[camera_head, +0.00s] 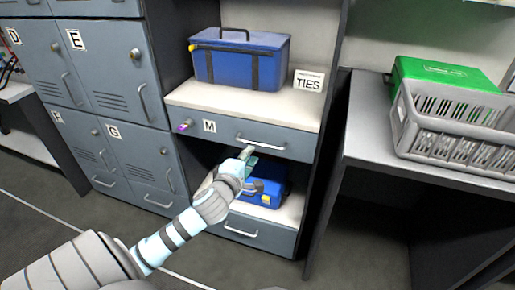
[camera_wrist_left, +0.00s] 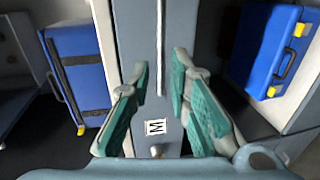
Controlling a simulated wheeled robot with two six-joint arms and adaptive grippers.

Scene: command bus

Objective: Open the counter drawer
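The counter drawer (camera_head: 285,143) is the grey front marked M under the white counter top, and it looks closed. Its pale bar handle (camera_head: 262,145) runs along the front. In the left wrist view the drawer front (camera_wrist_left: 175,20) appears turned on end, with its handle (camera_wrist_left: 160,55) and M label (camera_wrist_left: 155,127). My left gripper (camera_head: 249,152) is at the drawer front, just below the handle in the head view. In the left wrist view my left gripper (camera_wrist_left: 162,68) is open, its green-padded fingers on either side of the handle's line. Contact cannot be told. My right gripper is not in view.
A blue toolbox (camera_head: 240,60) and a TIES sign (camera_head: 308,82) stand on the counter. Another blue case (camera_head: 264,190) sits on the shelf below the drawer. Grey lockers (camera_head: 95,60) are at left. A table at right holds a grey crate (camera_head: 455,125) and a green box (camera_head: 440,72).

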